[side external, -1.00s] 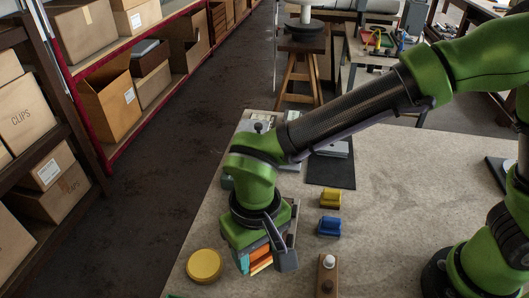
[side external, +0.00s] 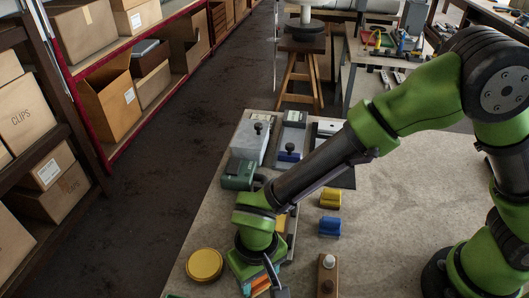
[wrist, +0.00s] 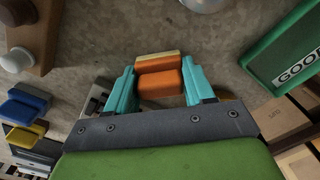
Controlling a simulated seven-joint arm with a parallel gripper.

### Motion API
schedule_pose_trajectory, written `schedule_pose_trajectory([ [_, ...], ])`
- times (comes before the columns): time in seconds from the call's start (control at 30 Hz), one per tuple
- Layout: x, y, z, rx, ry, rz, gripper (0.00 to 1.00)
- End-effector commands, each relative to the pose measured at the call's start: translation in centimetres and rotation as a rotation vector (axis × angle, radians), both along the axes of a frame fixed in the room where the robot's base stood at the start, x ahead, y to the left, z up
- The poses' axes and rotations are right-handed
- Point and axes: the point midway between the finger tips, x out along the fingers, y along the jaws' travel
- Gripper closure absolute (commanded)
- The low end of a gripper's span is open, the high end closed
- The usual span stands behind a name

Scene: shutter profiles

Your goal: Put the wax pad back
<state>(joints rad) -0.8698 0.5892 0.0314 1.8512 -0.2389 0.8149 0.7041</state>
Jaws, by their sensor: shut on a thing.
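My gripper (wrist: 160,88) has teal fingers and is shut on an orange block (wrist: 159,82) with a pale tan layer along one edge; this looks like the wax pad. In the side view my gripper (side external: 262,285) is low at the near end of the bench, and the orange block (side external: 262,281) shows only partly beside its fingers. The wrist view shows bench surface beyond the block. I cannot tell whether the block touches anything.
A blue block (side external: 330,226) and a yellow block (side external: 330,198) stand right of my arm. A round yellow disc (side external: 204,265) lies left. A green tray marked GOOD (wrist: 288,52) is at right in the wrist view.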

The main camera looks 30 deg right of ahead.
Motion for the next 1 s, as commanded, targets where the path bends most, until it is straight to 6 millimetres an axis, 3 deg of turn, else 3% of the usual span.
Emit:
schedule_pose_trajectory([
  [0.1, 0.0, 0.0, -0.3, -0.001, 0.000, 0.000, 0.72],
  [0.13, 0.0, 0.0, -0.3, 0.000, 0.000, 0.000, 0.44],
  [0.3, 0.0, 0.0, -0.2, 0.000, 0.000, 0.000, 0.22],
  [0.67, 0.0, 0.0, 0.5, 0.002, -0.002, 0.000, 0.22],
  [1.0, 0.1, 0.1, 7.2, 0.005, -0.004, 0.000, 0.22],
])
